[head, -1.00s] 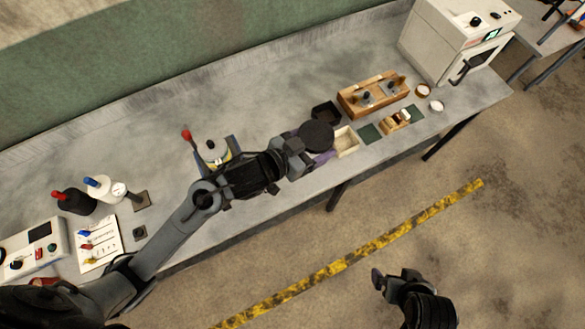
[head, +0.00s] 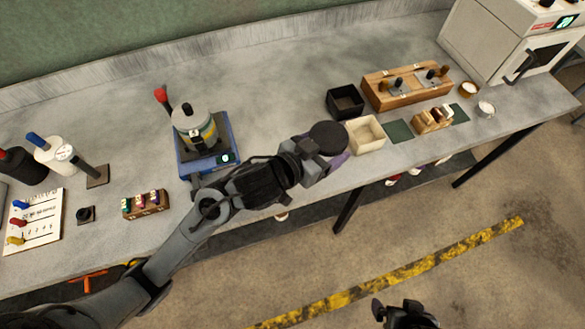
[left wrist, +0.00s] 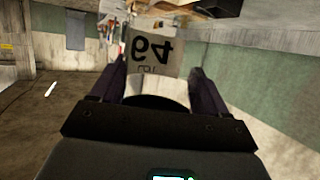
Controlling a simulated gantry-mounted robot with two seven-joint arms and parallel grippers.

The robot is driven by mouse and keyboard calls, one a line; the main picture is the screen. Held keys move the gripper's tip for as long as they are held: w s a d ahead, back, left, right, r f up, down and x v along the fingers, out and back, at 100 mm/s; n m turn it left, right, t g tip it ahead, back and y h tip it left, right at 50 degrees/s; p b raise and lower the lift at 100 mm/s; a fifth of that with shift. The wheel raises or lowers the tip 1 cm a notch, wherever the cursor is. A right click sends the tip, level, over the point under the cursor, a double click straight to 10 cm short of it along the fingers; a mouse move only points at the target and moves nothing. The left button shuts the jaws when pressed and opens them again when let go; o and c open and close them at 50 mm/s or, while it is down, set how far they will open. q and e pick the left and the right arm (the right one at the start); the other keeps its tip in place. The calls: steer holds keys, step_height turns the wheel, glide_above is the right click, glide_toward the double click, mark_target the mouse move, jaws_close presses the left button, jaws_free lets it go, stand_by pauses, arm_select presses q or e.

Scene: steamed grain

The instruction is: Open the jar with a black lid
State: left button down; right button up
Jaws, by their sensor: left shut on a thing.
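The round black lid (head: 328,137) faces up at the end of my left arm, near the front edge of the bench. My left gripper (head: 336,158) is shut around the jar just under it; the jar's body is mostly hidden in the head view. In the left wrist view, a pale rounded surface (left wrist: 160,85) and a dark curved edge show between the purple fingers; how the lid sits on the jar cannot be told. My right gripper (head: 395,311) is at the bottom of the head view, off the bench, with its fingers only partly shown.
A cream open box (head: 365,121) and a black open box (head: 345,88) are close to the lid. A wooden rack (head: 405,97) and a white oven (head: 515,75) stand to the right. A blue-based device (head: 184,155) stands left of my gripper. The back middle of the bench is clear.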

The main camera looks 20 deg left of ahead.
arm_select(q)
steer(key=f+b, duration=0.2)
steer(key=shift+w+f, duration=0.2)
steer(key=shift+f, duration=0.2)
steer(key=shift+w+a+f+b, duration=0.1)
steer(key=shift+a+f+b, duration=0.1)
steer(key=shift+b, duration=0.15)
steer(key=shift+w+a+f+b, duration=0.65)
steer(key=shift+w+a+f, duration=0.2)
steer(key=shift+a+f, duration=0.9)
steer(key=shift+w+a+f+b, duration=0.7)
steer(key=shift+w+a+f, duration=0.2)
steer(key=shift+a+f, duration=0.8)
steer(key=shift+w+a+f+b, duration=0.65)
steer(key=shift+w+a+f, duration=0.2)
steer(key=shift+a+f, duration=0.9)
steer(key=shift+d+f, duration=0.15)
steer(key=shift+d, duration=0.1)
arm_select(e)
step_height(320, 180, down, 8)
arm_select(q)
steer(key=shift+f, duration=0.2)
jaws_free()
